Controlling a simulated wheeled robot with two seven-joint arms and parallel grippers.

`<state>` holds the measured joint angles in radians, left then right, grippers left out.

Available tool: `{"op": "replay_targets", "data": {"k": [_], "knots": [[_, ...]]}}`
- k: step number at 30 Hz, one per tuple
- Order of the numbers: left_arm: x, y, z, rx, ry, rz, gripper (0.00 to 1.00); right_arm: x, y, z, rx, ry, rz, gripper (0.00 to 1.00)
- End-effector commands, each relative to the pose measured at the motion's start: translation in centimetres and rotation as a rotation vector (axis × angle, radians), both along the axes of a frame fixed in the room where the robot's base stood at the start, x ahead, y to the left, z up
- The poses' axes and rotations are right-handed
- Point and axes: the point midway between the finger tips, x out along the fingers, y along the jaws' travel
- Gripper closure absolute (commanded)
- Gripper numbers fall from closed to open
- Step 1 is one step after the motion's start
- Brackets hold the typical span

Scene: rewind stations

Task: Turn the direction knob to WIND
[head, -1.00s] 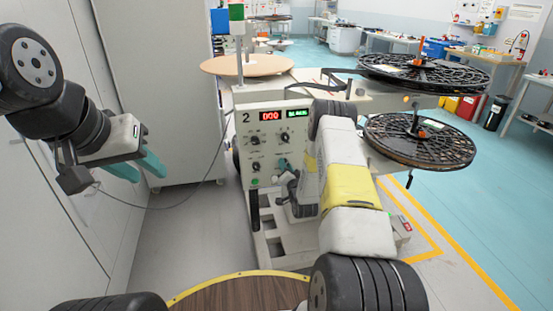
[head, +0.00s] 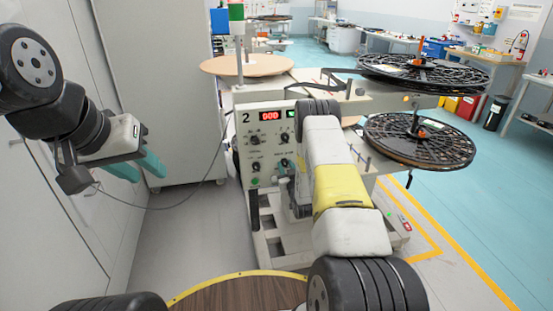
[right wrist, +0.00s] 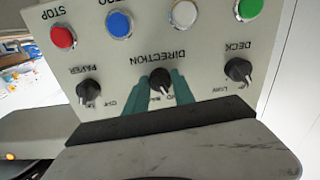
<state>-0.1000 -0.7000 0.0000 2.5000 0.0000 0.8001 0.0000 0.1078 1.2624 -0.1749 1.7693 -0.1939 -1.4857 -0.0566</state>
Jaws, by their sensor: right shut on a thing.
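The direction knob (right wrist: 161,80) is black and sits under the upside-down word DIRECTION in the right wrist view. My right gripper (right wrist: 160,91) has its teal fingers on both sides of this knob, shut on it. A pale mark shows on the knob, but the labels by it are partly hidden and I cannot read its setting. In the head view my right gripper (head: 288,170) is at the panel's lower right, mostly covered by my arm. My left gripper (head: 138,168) is open and empty in the air, left of the machine.
The control panel (head: 243,160) carries a red display (head: 269,116). Next to the direction knob are the paper knob (right wrist: 88,91) and the deck knob (right wrist: 238,70). Red stop (right wrist: 63,37), blue (right wrist: 120,24), white (right wrist: 184,14) and green (right wrist: 248,9) buttons line the panel. Black reels (head: 420,140) stand at right.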

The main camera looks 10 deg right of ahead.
Motion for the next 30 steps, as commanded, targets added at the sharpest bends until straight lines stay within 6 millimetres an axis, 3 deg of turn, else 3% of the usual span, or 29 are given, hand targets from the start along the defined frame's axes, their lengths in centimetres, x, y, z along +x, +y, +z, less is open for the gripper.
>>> {"op": "replay_targets", "data": {"k": [9, 26, 27, 30], "knots": [[0.0, 0.0, 0.0, 0.0, 0.0, 0.0, 0.64, -0.01, -0.02, 0.0, -0.13, -0.004, 0.0, 1.0], [0.0, 0.0, 0.0, 0.0, 0.0, 0.0, 0.64, -0.03, -0.05, -0.02, -0.159, -0.004, 0.0, 1.0], [0.0, 0.0, 0.0, 0.0, 0.0, 0.0, 0.64, -0.03, -0.05, -0.02, -0.159, -0.004, 0.0, 0.64], [0.0, 0.0, 0.0, 0.0, 0.0, 0.0, 0.64, -0.02, -0.04, -0.03, -0.158, -0.004, 0.0, 0.48]]}}
